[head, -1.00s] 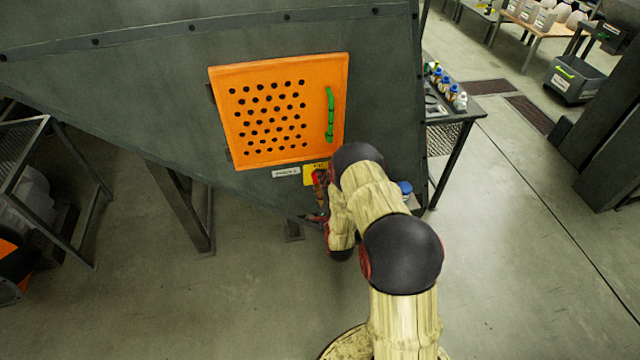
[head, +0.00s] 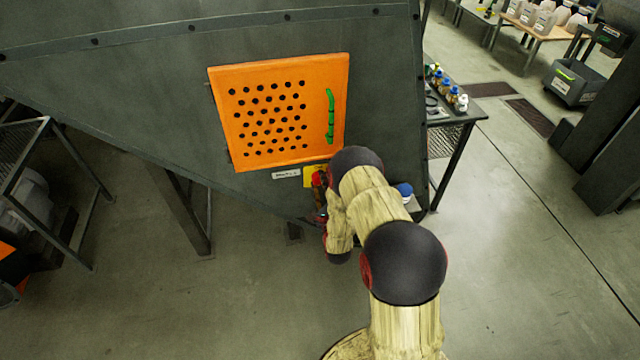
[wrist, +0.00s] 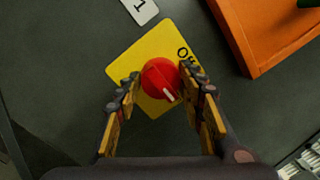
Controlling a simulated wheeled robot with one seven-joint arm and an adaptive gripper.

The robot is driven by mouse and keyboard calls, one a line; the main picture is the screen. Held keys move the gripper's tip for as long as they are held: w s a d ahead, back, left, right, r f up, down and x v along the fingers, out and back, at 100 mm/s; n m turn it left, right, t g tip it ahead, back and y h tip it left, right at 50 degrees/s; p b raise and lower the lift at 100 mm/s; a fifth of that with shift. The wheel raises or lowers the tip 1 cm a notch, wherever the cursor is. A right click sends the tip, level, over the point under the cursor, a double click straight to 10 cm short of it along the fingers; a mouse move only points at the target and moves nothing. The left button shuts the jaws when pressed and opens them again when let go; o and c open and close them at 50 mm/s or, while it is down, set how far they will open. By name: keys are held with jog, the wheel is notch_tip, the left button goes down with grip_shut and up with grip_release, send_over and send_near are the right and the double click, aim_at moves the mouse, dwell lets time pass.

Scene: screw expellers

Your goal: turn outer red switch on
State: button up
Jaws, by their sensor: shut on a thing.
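The red switch (wrist: 160,79) is a round red knob with a white pointer mark. It sits on a yellow plate (wrist: 130,62) on the dark grey machine wall. In the wrist view the pointer aims down and slightly right. Lettering that starts with "O" is partly covered by my right finger. My gripper (wrist: 158,84) has one finger on each side of the knob and is shut on it.
The orange perforated door (head: 280,112) with a green handle (head: 330,115) is just above the switch; its edge shows in the wrist view (wrist: 255,45). A white label (head: 287,173) is beside the plate. A table with bottles (head: 455,112) stands right of the machine.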

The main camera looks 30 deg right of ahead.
jog(key=o, duration=1.2)
jog(key=v, duration=1.2)
